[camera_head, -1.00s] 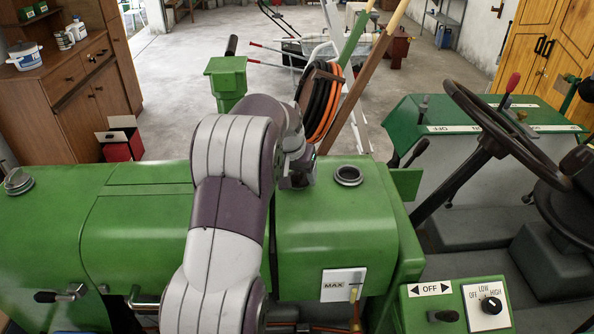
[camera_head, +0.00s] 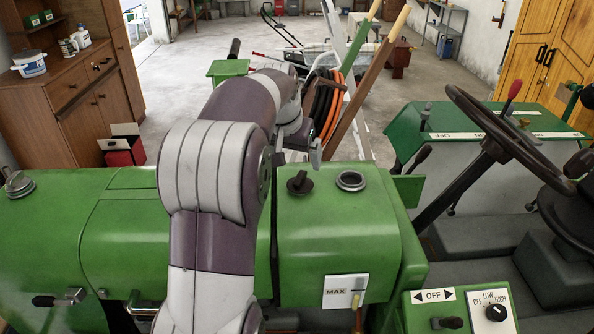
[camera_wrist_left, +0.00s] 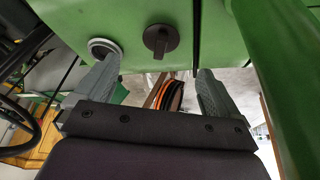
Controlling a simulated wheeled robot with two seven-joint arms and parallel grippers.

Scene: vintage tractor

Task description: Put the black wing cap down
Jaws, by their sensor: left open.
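The black wing cap (camera_head: 300,182) lies on top of the green tractor hood, left of the open filler neck (camera_head: 351,181) with its metal rim. In the left wrist view the black wing cap (camera_wrist_left: 161,41) shows its raised wing, and the filler neck (camera_wrist_left: 103,48) is beside it. My left gripper (camera_head: 308,150) is behind the cap in the head view, apart from it. In the left wrist view its two fingers (camera_wrist_left: 150,88) stand wide apart with nothing between them. My right gripper is in neither view.
A steering wheel (camera_head: 510,140) and a control box (camera_head: 460,308) are at the right. Another metal cap (camera_head: 17,184) sits on the hood at far left. A coiled orange and black hose (camera_head: 328,105) hangs behind the hood.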

